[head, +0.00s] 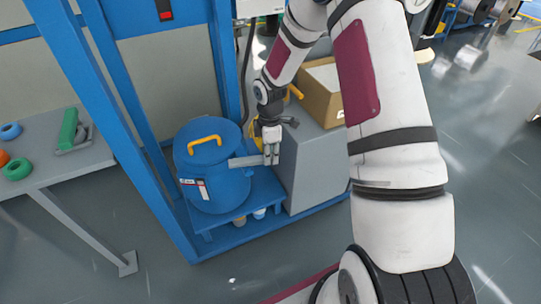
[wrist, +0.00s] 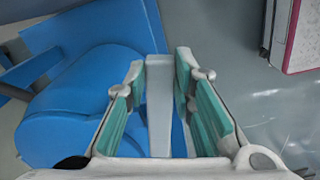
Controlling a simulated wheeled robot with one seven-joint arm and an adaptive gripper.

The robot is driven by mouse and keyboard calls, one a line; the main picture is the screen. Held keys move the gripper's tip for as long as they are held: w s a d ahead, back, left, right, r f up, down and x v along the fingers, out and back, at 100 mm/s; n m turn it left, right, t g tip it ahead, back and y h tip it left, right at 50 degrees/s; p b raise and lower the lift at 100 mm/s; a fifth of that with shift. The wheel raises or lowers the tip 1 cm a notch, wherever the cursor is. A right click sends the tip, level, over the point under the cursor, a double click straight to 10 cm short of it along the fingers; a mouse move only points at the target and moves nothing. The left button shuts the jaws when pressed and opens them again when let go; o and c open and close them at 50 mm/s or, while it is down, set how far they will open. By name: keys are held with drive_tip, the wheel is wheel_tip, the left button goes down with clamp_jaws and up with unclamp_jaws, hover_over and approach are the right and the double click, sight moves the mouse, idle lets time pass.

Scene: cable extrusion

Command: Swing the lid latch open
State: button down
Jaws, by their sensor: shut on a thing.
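A blue drum (head: 213,182) with a blue lid (head: 207,143) and a yellow lid handle (head: 204,143) stands on a blue shelf inside the blue frame. A grey bar-shaped latch (head: 245,161) sticks out from the drum's right side. My gripper (head: 271,155) is at the latch's outer end. In the wrist view, the latch (wrist: 158,105) runs between the green-padded fingers of my gripper (wrist: 160,75), with the blue drum (wrist: 75,115) to the left. The fingers are shut on the latch. The lid looks closed. The latch's attachment to the drum is hard to make out.
A grey cabinet (head: 312,165) with a cardboard box (head: 322,92) on top stands right behind my gripper. A blue frame post (head: 125,130) rises left of the drum. A grey table (head: 50,167) with tape rolls is at far left. Open floor (head: 300,245) lies in front.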

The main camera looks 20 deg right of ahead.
drive_tip(key=shift+w+d+n+p, duration=0.15)
drive_tip(key=shift+w+n+p, duration=0.35)
drive_tip(key=shift+w+n, duration=0.75)
drive_tip(key=shift+s+n, duration=0.15)
drive_tip(key=shift+n, duration=0.2)
drive_tip(key=c, duration=1.4)
unclamp_jaws()
drive_tip(key=shift+o, duration=0.2)
drive_tip(key=shift+r, duration=0.1)
wheel_tip(320, 180, up, 12)
